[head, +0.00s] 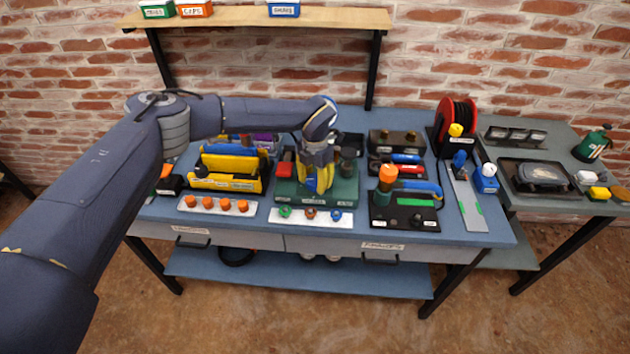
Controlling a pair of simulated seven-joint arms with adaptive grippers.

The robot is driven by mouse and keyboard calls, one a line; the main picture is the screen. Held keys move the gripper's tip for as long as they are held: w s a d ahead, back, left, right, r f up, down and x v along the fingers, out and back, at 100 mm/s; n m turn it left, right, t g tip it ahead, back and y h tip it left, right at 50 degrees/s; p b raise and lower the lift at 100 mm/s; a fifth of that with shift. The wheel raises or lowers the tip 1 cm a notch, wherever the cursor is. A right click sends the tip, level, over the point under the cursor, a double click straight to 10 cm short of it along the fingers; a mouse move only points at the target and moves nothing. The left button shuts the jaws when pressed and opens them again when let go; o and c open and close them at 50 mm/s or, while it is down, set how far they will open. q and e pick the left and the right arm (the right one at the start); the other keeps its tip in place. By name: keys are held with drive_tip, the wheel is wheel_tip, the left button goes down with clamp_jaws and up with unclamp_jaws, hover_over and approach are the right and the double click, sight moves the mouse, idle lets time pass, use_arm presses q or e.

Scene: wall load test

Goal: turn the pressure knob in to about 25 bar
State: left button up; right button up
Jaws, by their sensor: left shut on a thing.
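My left gripper (319,184) points down over the green unit (314,197) in the middle of the bench. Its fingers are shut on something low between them. That spot is where the pressure knob would be, but the fingers cover it, and I cannot make out the knob or its setting. A red block (285,168) sits on the left of the green unit, and a dark upright part (347,162) stands on its right. No readable pressure scale shows. My right gripper is not in view.
A yellow holder (230,168) stands to the left, with a strip of orange caps (218,207) in front. A white strip with coloured rings (311,215) lies before the green unit. To the right are a black tool mat (404,218) and a red reel (456,118).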

sight(315, 179)
use_arm(q)
drive_tip(key=m, duration=1.2)
drive_tip(key=shift+f+m, duration=0.1)
drive_tip(key=shift+m, duration=0.3)
idle(0.3)
drive_tip(key=o, duration=1.3)
wheel_tip(315, 179, up, 12)
idle(0.9)
